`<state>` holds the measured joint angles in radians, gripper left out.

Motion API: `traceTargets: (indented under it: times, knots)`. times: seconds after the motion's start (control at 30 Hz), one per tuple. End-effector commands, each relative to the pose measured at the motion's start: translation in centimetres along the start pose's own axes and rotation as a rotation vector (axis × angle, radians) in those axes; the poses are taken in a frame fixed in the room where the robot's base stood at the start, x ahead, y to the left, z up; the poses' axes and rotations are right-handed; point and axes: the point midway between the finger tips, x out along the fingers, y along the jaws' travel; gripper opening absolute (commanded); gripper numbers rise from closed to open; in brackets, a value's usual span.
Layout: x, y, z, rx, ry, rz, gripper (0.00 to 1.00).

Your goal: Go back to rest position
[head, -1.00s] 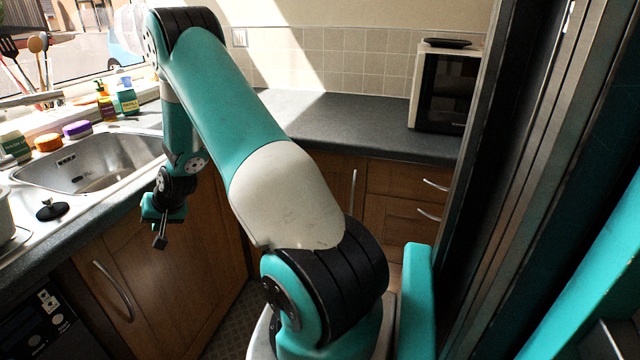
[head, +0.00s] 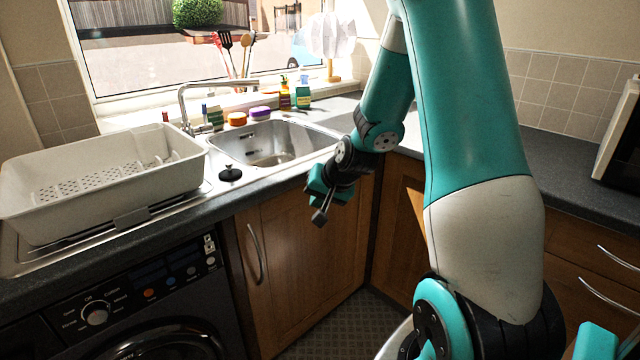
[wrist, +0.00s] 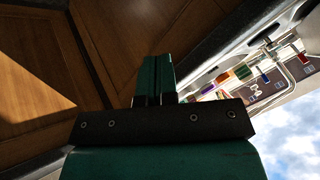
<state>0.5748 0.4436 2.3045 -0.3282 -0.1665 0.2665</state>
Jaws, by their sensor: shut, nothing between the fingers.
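My gripper (head: 321,215) hangs in front of the corner cupboard doors, just below and in front of the counter edge by the sink. Its fingers are together with nothing between them. In the wrist view the closed fingers (wrist: 156,80) point toward brown wooden doors. My arm is bent, with its upper link rising at the right of the head view and its forearm coming down to the gripper.
A steel sink (head: 262,145) with a tap (head: 190,105) is behind the gripper. A white dish rack (head: 100,190) stands on the left. Bottles (head: 303,95) line the window sill. A washing machine (head: 140,310) is below, a microwave (head: 622,140) at far right. Floor shows between.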

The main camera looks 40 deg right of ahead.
Motion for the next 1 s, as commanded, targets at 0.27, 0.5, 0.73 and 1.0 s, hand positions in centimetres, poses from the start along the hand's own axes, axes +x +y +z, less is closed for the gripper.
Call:
traceTargets:
  times: [0.27, 0.5, 0.73, 1.0]
  knots:
    - [-5.6, -2.3, 1.1, -0.005, 0.001, -0.003, 0.00]
    - [-7.5, -3.0, 1.6, -0.004, -0.001, -0.002, 0.00]
    - [-7.6, -3.0, 1.7, -0.004, -0.003, -0.002, 0.00]
    - [-10.9, -10.1, 7.4, -0.258, -0.173, -0.088, 0.00]
